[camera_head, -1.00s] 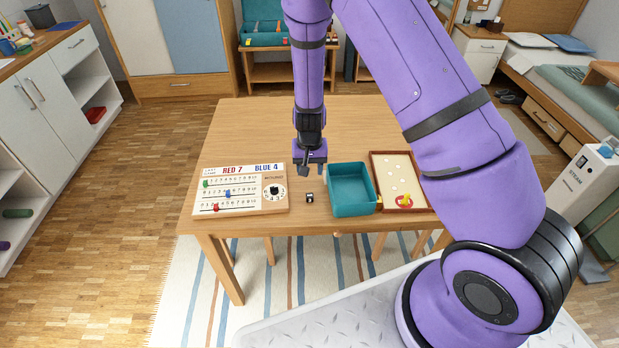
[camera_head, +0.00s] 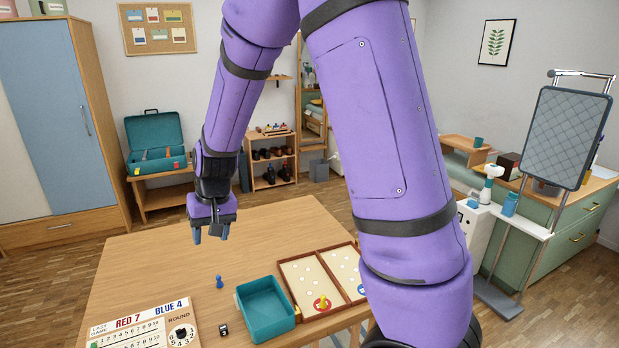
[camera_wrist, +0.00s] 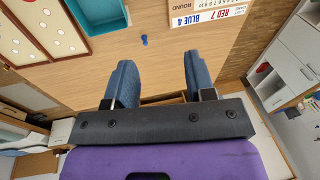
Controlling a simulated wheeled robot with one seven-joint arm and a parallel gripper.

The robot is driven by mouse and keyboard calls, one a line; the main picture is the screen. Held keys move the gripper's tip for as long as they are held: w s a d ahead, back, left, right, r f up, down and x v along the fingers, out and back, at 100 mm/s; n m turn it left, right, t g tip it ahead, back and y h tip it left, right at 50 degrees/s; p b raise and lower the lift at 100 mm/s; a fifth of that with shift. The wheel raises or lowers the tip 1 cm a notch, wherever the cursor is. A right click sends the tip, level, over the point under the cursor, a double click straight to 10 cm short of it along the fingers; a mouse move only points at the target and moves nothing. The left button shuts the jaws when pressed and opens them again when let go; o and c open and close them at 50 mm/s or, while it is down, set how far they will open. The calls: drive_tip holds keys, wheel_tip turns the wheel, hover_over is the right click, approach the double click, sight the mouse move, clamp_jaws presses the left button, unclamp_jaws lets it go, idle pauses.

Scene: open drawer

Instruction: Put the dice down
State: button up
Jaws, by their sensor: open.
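A black die (camera_head: 223,330) with white marks lies on the wooden table between the score board and the teal tray. My gripper (camera_head: 211,236) is open and empty, raised above the far part of the table, away from the die. In the wrist view its two blue fingers (camera_wrist: 155,85) stand apart with nothing between them. The die cannot be made out in the wrist view.
A teal tray (camera_head: 238,303), a blue pawn (camera_head: 219,283) and a score board (camera_head: 140,336) stand on the table (camera_head: 150,268). A board with pegs and pawns (camera_head: 291,276) lies right of the tray. The table's far part is clear.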

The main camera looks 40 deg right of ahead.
drive_tip(key=s+d+r+n+t, duration=0.1)
drive_tip(key=s+d+r+t, duration=0.15)
drive_tip(key=s+r, duration=1)
drive_tip(key=s+d+r+h, duration=0.1)
drive_tip(key=s+r, duration=0.3)
drive_tip(key=s, duration=0.2)
drive_tip(key=s+d+r+n+t, duration=0.1)
drive_tip(key=s+d+r, duration=0.1)
drive_tip(key=s, duration=0.5)
drive_tip(key=shift+s+d+r+h, duration=0.3)
drive_tip(key=shift+r+h, duration=0.1)
drive_tip(key=shift+r, duration=0.5)
